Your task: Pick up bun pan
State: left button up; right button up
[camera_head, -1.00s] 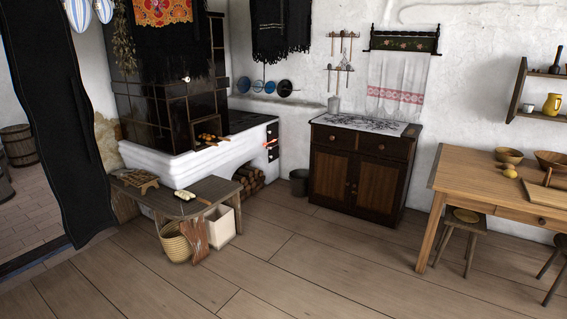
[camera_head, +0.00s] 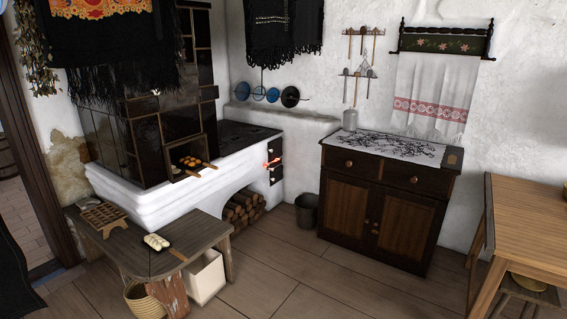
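Two things could be the bun pan, and I cannot tell which is meant. Golden-brown buns (camera_head: 193,162) show in the dark opening of the tiled stove (camera_head: 165,125), on a support too small to make out. Neither of my grippers is in view, so nothing is seen touching either group of buns.
The wooden bench (camera_head: 205,232) also bears a wooden grid tray (camera_head: 103,217). A basket (camera_head: 143,301) and white box (camera_head: 206,277) stand beneath. A bucket (camera_head: 306,212), cabinet (camera_head: 385,205) and table (camera_head: 525,220) stand to the right. The middle floor is clear.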

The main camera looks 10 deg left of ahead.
aim_at(189, 162)
jog(key=i, duration=1.9)
